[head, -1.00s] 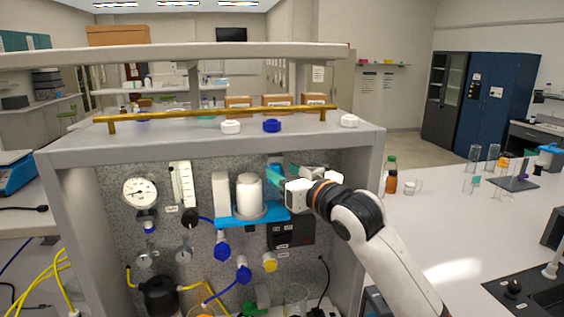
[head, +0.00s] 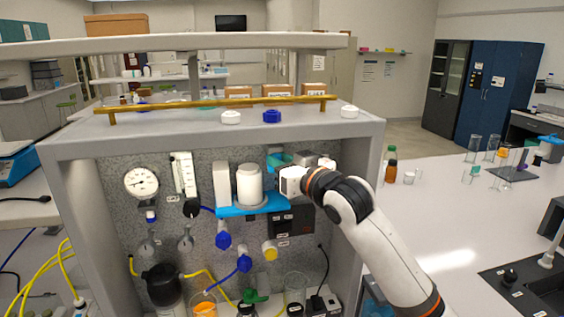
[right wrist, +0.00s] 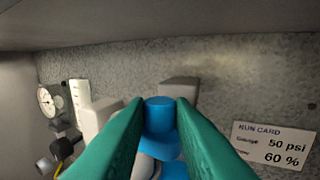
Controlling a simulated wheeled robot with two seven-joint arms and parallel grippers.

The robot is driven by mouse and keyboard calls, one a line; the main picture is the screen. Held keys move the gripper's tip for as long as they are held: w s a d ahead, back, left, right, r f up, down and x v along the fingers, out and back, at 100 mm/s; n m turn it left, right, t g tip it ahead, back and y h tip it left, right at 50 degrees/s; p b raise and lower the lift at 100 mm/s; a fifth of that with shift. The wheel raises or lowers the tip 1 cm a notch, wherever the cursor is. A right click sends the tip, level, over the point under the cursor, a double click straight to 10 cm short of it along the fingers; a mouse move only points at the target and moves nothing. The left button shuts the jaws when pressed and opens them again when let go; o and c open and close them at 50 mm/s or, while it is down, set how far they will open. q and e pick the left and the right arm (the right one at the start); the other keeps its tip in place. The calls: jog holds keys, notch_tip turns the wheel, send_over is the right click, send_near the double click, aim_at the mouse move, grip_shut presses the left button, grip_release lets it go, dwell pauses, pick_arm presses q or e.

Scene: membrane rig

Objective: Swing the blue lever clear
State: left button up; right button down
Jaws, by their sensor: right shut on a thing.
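The blue lever (right wrist: 160,113) shows in the right wrist view as a blue rounded knob between the two green fingertips. Its lower part runs down behind the fingers. My right gripper (head: 279,160) reaches into the grey rig from the right in the head view. Its green fingers are shut on the blue lever, above and right of the white cylinder (head: 249,184) on the blue bracket (head: 238,211). The gripper body hides most of the lever in the head view. My left gripper is not in view.
The rig frame's right post (head: 357,190) and top shelf (head: 180,132) stand close around my right arm. A round gauge (head: 141,183) and flowmeter (head: 184,174) are at left. A run card (right wrist: 273,146) reads 50 psi, 60 %. Beakers (head: 294,285) stand low inside.

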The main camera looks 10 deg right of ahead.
jog(key=shift+d+n+y, duration=0.2)
jog(key=shift+n+y, duration=0.1)
jog(key=shift+w+d+r+n+g+y+b, duration=0.15)
jog(key=shift+d+n+g+y+b, duration=0.35)
jog(key=shift+n+g+y+b, duration=0.6)
jog(key=shift+w+d+f+n+g+y+b, duration=0.15)
jog(key=shift+d+n+g+y+b, duration=0.3)
jog(key=shift+n+g+y+b, duration=0.65)
jog(key=shift+w+d+r+n+g+y+b, duration=0.1)
jog(key=shift+w+d+n+g+y+b, duration=0.15)
jog(key=shift+d+n+g+y+b, duration=0.85)
jog(key=shift+a+m+t+y, duration=0.3)
jog(key=shift+a+m+t, duration=0.1)
jog(key=shift+a+m, duration=0.15)
jog(key=c, duration=1.3)
grip_release()
jog(key=shift+o, duration=0.2)
jog(key=shift+a+p, duration=0.1)
jog(key=shift+p, duration=0.2)
